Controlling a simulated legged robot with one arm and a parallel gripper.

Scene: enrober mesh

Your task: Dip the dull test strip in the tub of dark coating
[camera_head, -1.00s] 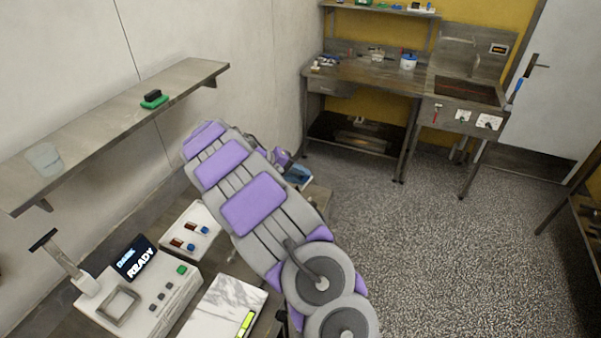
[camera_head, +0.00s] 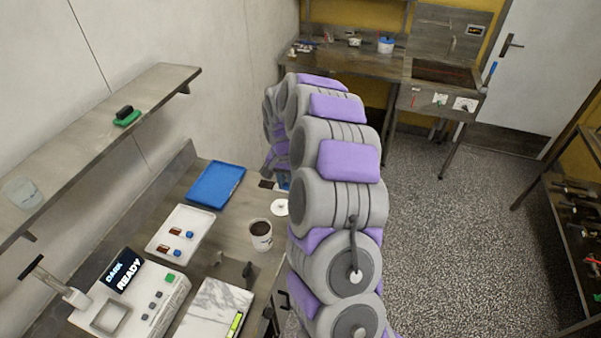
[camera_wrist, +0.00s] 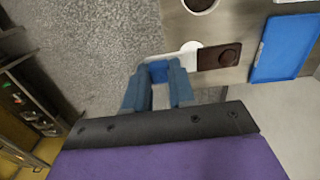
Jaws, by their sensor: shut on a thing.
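My gripper (camera_wrist: 158,78) has blue fingers shut on the blue grip of a test strip. The strip's dark brown end (camera_wrist: 219,56) sticks out to the right in the wrist view, with a pale part between. In the head view the brown end (camera_head: 266,184) shows just left of my gripper's blue fingers (camera_head: 283,183), which are partly hidden by my arm. The white tub of dark coating (camera_head: 260,236) stands upright on the bench, nearer the camera than the strip. The strip is apart from the tub.
A blue tray (camera_head: 217,185) lies left of my gripper and also shows in the wrist view (camera_wrist: 285,47). A white tray (camera_head: 160,249) holds two brown-and-blue strips. A white disc (camera_head: 279,208) lies behind the tub. A device reading DARK READY (camera_head: 148,305) stands at front left.

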